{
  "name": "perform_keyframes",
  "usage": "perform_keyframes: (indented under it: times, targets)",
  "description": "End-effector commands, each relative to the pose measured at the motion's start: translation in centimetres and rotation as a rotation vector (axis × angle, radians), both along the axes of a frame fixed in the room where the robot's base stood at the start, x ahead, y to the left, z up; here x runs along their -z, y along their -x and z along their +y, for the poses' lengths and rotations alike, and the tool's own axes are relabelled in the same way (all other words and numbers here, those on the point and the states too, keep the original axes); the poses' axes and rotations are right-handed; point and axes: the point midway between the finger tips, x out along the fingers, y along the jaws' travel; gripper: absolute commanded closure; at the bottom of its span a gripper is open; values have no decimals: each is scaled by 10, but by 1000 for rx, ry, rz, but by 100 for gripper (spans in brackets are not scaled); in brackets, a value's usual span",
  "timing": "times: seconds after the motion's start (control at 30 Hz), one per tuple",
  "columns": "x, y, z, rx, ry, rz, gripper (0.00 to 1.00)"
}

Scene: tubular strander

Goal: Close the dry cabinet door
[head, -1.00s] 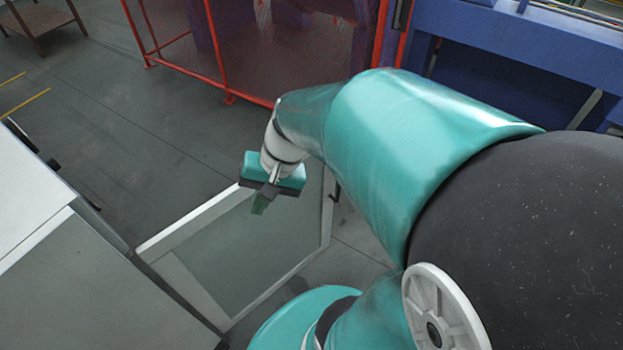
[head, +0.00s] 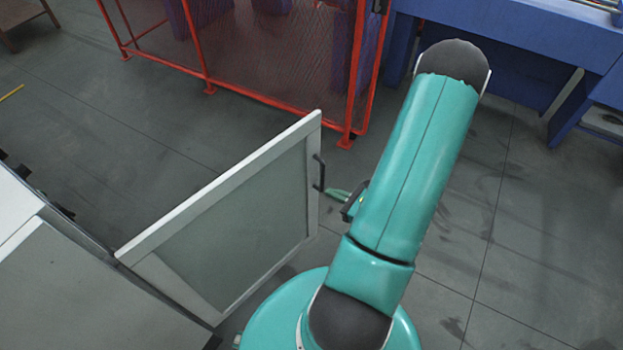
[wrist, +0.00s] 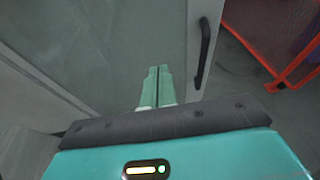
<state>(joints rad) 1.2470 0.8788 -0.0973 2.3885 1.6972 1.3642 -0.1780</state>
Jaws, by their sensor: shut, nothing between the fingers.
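The dry cabinet door (head: 240,225) is a white-framed panel with a grey-green pane, standing swung out from the pale cabinet (head: 85,295) at the lower left. Its dark bar handle (head: 319,172) is on the free edge. My gripper (head: 330,193) is beside that edge, just below the handle, mostly hidden behind my arm. In the wrist view, my gripper's green fingers (wrist: 157,70) are together and empty, in front of the door's pane and frame (wrist: 150,35). The handle (wrist: 203,52) is to the right of the fingertips. I cannot tell whether the fingers touch the door.
A red-framed mesh fence (head: 270,55) stands behind the door, and shows in the wrist view (wrist: 285,40). A blue machine (head: 510,50) is at the upper right. Grey floor (head: 120,130) is open left of the door and at the right.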

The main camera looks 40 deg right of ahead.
Motion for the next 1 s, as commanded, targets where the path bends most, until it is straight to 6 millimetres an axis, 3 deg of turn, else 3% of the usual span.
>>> perform_keyframes:
  times: [0.1,0.27,0.47,0.8,1.0]
  targets:
    - [22,18,-14,119,-46,11,100]
    - [30,19,-19,162,-59,14,100]
    - [38,-8,-19,156,-58,13,100]
    - [58,-73,-18,156,-57,13,100]
    - [58,-102,-18,157,-55,14,100]
